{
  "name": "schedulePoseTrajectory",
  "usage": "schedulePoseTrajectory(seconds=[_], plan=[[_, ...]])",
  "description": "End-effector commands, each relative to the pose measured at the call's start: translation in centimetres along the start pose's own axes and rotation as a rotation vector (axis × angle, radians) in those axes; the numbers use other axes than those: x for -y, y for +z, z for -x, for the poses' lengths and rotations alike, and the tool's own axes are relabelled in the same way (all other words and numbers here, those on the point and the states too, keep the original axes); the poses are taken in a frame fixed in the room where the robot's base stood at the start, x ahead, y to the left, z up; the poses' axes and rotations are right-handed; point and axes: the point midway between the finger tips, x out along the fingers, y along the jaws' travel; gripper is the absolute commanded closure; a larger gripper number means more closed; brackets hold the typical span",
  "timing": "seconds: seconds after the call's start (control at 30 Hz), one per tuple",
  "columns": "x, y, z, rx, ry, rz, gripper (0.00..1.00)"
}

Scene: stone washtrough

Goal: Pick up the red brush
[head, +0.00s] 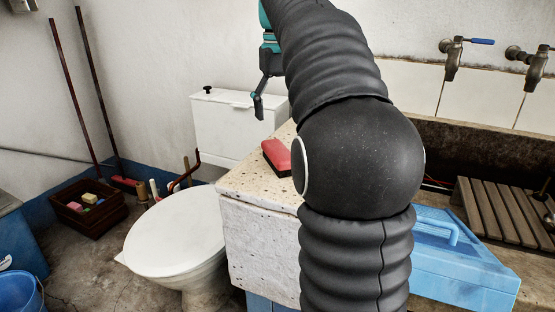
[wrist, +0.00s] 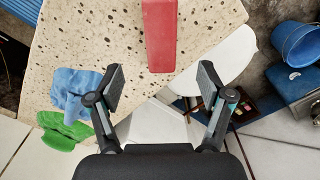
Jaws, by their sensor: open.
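The red brush (head: 276,156) lies on the speckled stone ledge (head: 245,181), near its left end, partly covered by my arm in the head view. In the wrist view the red brush (wrist: 160,38) points down from the top edge, its near end just beyond the fingertips and roughly centred between them. Its far end is cut off. My gripper (wrist: 161,76) is open and empty, its two fingers spread apart. In the head view my gripper (head: 261,95) hangs above and behind the brush, partly hidden by my arm.
A blue cloth (wrist: 76,92) and a green item (wrist: 64,131) lie left of the fingers in the wrist view. A white toilet (head: 176,232) stands left of the ledge. A blue toolbox (head: 455,262) and wooden slatted rack (head: 505,212) are right of my arm.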

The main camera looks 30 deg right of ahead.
Motion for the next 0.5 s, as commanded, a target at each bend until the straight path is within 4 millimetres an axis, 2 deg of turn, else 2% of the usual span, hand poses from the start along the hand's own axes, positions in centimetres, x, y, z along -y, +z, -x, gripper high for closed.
schedulePoseTrajectory(seconds=[0.03, 0.2, 0.5], plan=[[0.0, 0.1, -1.4, 0.003, -0.001, 0.0, 0.21], [0.0, 0.0, -3.8, 0.001, 0.0, 0.0, 0.21], [0.1, -0.2, -5.8, 0.001, 0.0, 0.0, 0.21]])
